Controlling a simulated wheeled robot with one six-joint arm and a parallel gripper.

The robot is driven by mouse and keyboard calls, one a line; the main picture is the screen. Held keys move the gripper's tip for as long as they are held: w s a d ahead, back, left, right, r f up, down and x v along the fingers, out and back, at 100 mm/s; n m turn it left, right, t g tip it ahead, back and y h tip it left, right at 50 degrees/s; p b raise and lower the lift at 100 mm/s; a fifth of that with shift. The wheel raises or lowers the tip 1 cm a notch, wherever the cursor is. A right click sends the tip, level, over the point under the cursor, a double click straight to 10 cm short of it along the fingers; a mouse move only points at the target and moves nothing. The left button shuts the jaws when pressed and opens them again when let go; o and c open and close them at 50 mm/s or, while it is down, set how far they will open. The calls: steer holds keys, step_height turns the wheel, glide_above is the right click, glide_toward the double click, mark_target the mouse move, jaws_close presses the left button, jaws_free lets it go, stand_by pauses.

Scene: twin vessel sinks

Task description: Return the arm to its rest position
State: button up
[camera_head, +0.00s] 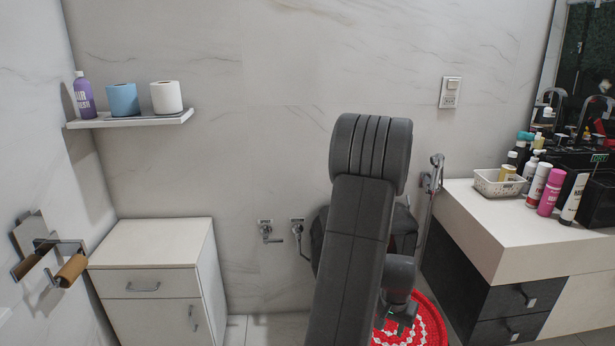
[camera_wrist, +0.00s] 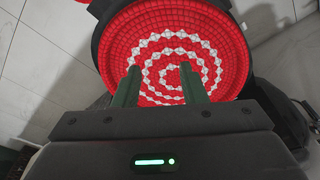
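My arm (camera_head: 352,245) rises from the bottom middle of the head view and bends back down at its top. My gripper (camera_wrist: 162,78) shows two green fingers in the wrist view, standing apart with nothing between them. It points toward a round red cover with white rings (camera_wrist: 215,45). The gripper looks empty and open. In the head view the red cover (camera_head: 428,325) shows low, right of my arm, and is partly hidden by it. The gripper's fingertips are hard to make out in the head view.
A white cabinet (camera_head: 150,244) stands at left under a shelf (camera_head: 130,120) with two paper rolls and a purple bottle. A paper holder (camera_head: 70,268) juts from the left wall. At right is a counter (camera_head: 500,226) with a basket and several bottles. A hand shower (camera_head: 434,175) hangs beside my arm.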

steer(key=w+a+r+n+p, duration=0.2)
steer(key=w+a+p, duration=0.1)
steer(key=a, duration=0.5)
steer(key=w+a+r+n+p, duration=0.2)
steer(key=w+a+n+p, duration=0.1)
steer(key=a, duration=0.5)
steer(key=shift+w+a+r+y, duration=0.2)
steer(key=shift+w+a+y, duration=0.1)
steer(key=shift+w, duration=0.3)
